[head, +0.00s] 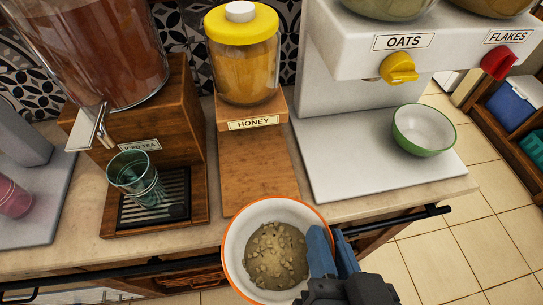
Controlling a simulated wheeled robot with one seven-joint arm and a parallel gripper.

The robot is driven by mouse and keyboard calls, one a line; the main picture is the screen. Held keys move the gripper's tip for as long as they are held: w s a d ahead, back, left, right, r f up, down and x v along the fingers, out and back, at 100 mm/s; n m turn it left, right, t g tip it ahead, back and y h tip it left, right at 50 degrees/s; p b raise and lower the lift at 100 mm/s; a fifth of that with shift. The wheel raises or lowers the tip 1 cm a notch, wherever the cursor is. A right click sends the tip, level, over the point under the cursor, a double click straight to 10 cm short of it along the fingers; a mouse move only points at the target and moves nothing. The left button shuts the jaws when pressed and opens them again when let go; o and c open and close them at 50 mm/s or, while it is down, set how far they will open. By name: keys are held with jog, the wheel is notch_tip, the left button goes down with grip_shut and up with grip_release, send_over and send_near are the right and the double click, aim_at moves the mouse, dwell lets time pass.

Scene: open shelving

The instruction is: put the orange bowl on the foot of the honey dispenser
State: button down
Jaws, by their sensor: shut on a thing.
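The orange bowl (233,225), white inside with an orange rim, is in front of the counter's edge in the head view. It holds a brownish, lumpy food. My gripper (322,250) is shut on the bowl's right rim. The honey dispenser (245,70) is a jar of amber honey with a yellow lid on a wooden stand labelled HONEY. Its flat wooden foot (254,165) reaches forward below the label and is bare. The bowl overlaps the foot's front end in the picture; I cannot tell the height between them.
Left of the foot is the iced tea dispenser (140,90) with a green glass (135,178) on its drip tray. Right is the cereal dispenser's white base (340,170) with a green bowl (423,130). A dark rail (405,218) runs along the counter front.

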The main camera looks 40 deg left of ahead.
jog(key=shift+a+f+b, duration=0.1)
jog(key=shift+a+b, duration=0.15)
jog(key=shift+b, duration=0.05)
jog(key=w+a, duration=1.2)
jog(key=a, duration=0.2)
jog(key=f, duration=0.5)
jog(key=shift+w+a+f+p, duration=0.2)
jog(key=shift+f+p, duration=0.1)
jog(key=shift+f, duration=0.1)
jog(key=shift+w+a+f, duration=0.1)
jog(key=shift+w+f, duration=0.05)
jog(key=shift+f, duration=0.35)
jog(key=c, duration=1.1)
grip_release()
jog(key=shift+o, duration=0.2)
jog(key=v, duration=1.2)
